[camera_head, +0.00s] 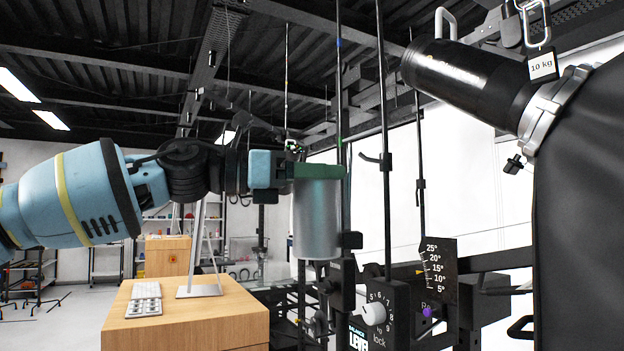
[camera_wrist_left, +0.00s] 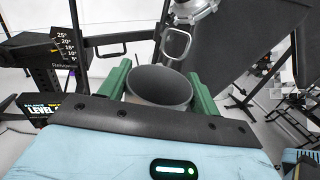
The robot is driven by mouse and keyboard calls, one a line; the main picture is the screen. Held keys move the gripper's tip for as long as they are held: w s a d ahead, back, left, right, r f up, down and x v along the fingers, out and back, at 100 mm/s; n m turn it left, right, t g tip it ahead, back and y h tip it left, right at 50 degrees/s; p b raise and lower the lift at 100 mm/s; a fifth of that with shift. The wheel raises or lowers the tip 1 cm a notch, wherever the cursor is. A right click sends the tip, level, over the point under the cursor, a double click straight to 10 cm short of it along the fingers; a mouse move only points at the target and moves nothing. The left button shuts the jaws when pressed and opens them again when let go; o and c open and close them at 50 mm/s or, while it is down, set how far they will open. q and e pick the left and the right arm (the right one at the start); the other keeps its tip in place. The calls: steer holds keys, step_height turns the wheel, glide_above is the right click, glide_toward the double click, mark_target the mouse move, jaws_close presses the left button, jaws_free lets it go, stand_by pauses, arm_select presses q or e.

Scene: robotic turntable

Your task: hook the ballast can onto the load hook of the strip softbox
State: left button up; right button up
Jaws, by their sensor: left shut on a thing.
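The ballast can (camera_head: 318,225) is a plain silver-grey cylinder, upright in the middle of the head view. My left gripper (camera_head: 318,172) has green fingers and is shut on the can near its top. In the left wrist view the can (camera_wrist_left: 160,88) shows its round open mouth between both fingers. The strip softbox (camera_head: 582,200) is the large black shape at the right of the head view, joined by a silver ring to a black lamp. A metal link (camera_head: 534,22) hangs above a "10 kg" tag; I cannot tell whether it is the load hook. My right gripper is not in view.
A stand with upright poles and a dial box (camera_head: 385,315) is close behind and right of the can. An angle scale plate (camera_head: 438,268) is beside it.

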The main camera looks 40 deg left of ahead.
arm_select(q)
steer(key=shift+w+d+f+b, duration=0.1)
steer(key=shift+w+d+b, duration=0.25)
steer(key=shift+w, duration=0.45)
steer(key=shift+w+d+b, duration=0.2)
steer(key=shift+w+d, duration=0.1)
steer(key=shift+w, duration=0.45)
steer(key=shift+w+d+f+b, duration=0.25)
steer(key=shift+w+f+b, duration=0.15)
steer(key=shift+w+b, duration=0.2)
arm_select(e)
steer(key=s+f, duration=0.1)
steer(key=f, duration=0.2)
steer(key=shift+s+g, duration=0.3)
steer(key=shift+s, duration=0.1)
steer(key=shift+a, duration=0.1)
